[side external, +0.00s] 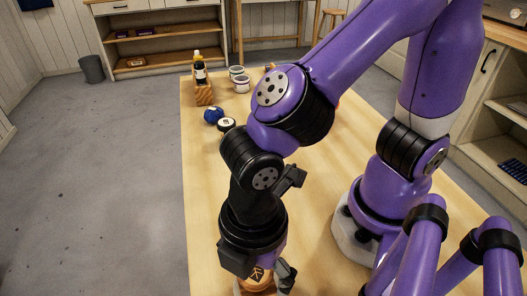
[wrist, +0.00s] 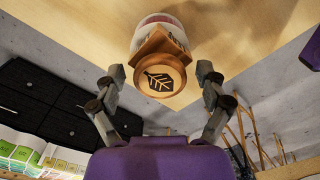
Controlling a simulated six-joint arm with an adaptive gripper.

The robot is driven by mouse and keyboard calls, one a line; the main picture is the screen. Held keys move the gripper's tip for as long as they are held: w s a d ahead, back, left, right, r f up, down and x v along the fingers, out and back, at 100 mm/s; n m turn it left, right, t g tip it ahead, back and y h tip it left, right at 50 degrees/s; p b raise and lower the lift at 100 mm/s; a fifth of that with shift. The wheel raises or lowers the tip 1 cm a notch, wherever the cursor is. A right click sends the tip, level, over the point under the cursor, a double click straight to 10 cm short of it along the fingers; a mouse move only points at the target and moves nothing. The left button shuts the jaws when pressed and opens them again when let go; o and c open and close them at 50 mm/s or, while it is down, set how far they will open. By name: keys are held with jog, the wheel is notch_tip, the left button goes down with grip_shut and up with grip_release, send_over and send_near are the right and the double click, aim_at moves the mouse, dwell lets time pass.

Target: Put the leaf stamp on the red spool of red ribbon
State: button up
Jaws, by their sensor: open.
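The leaf stamp (wrist: 162,80) is wooden, with a dark leaf mark on its round top and a squared block behind it. A white-rimmed, reddish round thing (wrist: 158,19), which looks like the spool of red ribbon, shows directly behind the block at the top of the wrist view. The stamp seems to sit on it, but the contact is hidden. My gripper (wrist: 160,92) is open, with one finger on each side of the stamp top and gaps showing. In the side view the stamp (side external: 257,280) is under my gripper, cut by the lower edge.
On the table (side external: 205,180) stand a blue ball (side external: 213,116), a small dark-and-white round item (side external: 227,124), a bottle (side external: 199,68) in a wooden block (side external: 204,94) and white jars (side external: 241,84). These are at the far end. The table left of my arm is clear.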

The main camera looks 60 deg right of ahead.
aim_at(255, 271)
notch_tip(255, 271, up, 12)
jog(key=w+d+m+t, duration=0.2)
jog(key=w+d+m, duration=0.1)
jog(key=d+m, duration=0.6)
jog(key=w+d+m+t, duration=0.3)
jog(key=w+d+m, duration=0.1)
jog(key=d+m, duration=0.5)
jog(key=shift+w+d+f+t, duration=0.2)
jog(key=shift+w+d+t, duration=0.1)
jog(key=shift+d, duration=0.6)
